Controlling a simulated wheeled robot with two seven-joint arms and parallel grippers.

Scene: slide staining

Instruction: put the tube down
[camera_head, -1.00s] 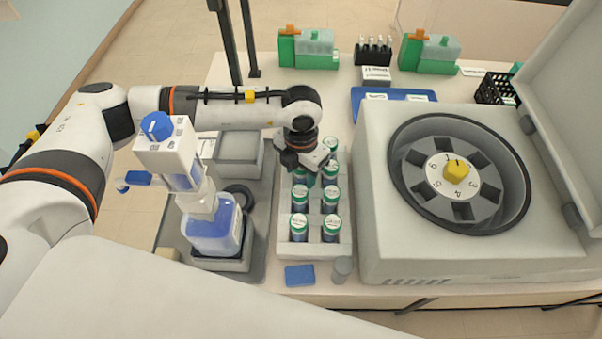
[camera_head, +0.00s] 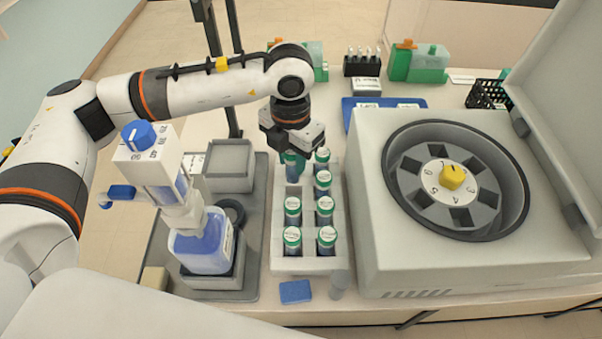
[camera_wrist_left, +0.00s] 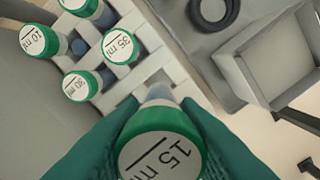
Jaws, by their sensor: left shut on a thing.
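My left gripper (camera_head: 291,148) is shut on a green-capped tube (camera_head: 293,163) at the far left end of the white tube rack (camera_head: 310,263). In the left wrist view the held tube's cap (camera_wrist_left: 160,143) reads 15 ml and sits between the two green fingers (camera_wrist_left: 160,135). The tube looks roughly upright, over or at the rack's edge row; its lower end is hidden, so I cannot tell if it is in a slot. Several other green-capped tubes (camera_head: 325,207) stand in the rack. My right gripper is not in view.
A blue-filled dispenser bottle (camera_head: 203,245) and a grey open box (camera_head: 228,167) stand left of the rack. A large centrifuge (camera_head: 400,270) with its lid up stands close on the right. A blue block (camera_head: 295,291) lies in front of the rack.

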